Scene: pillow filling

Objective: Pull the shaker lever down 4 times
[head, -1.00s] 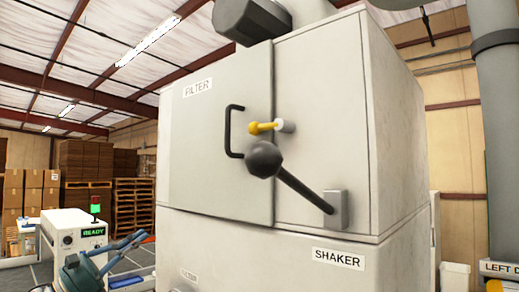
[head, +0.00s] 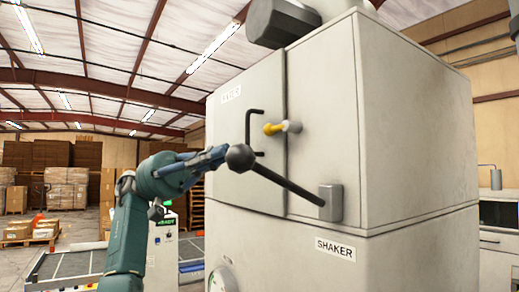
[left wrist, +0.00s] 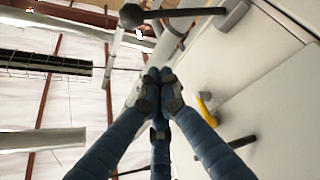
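The shaker lever (head: 288,185) is a black rod with a round knob (head: 240,157). It slants up and left from its grey pivot block (head: 330,202), above the SHAKER label (head: 335,249). My left gripper (head: 224,152) is just left of the knob in the head view; I cannot tell there whether it touches. In the left wrist view the finger tips of the gripper (left wrist: 160,80) meet with nothing seen between them. The knob (left wrist: 131,15) shows there near the top edge, apart from the tips. My right gripper is not in view.
The lever is on a large grey machine (head: 410,130). A yellow-ended latch (head: 275,129) and a black door handle (head: 250,130) stick out above the lever, close to the knob. Boxes and pallets (head: 65,185) stand far back left.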

